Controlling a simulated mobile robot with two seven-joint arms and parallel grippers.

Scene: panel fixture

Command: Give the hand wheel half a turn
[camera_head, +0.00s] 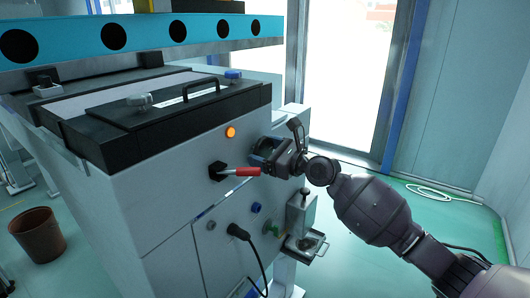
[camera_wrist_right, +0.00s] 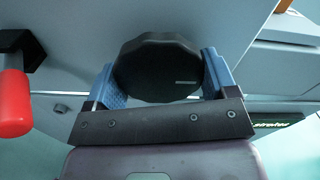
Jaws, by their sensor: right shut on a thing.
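The hand wheel (camera_wrist_right: 158,62) is a dark, round knob with a scalloped rim and a small pale mark near its lower right. It sits on the front face of the grey panel fixture (camera_head: 165,190). My right gripper (camera_head: 266,155) is at the panel's right part, below and right of an orange lamp, and covers most of the wheel in the head view. In the right wrist view its two blue-padded fingers stand on either side of the wheel, shut on it. My left gripper is not in view.
A lever with a red grip (camera_head: 242,172) sticks out just left of my right gripper; its red grip (camera_wrist_right: 14,104) also shows in the wrist view. Below are a black plug with a cable (camera_head: 238,231) and a small metal tray (camera_head: 305,244). Open floor lies to the right.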

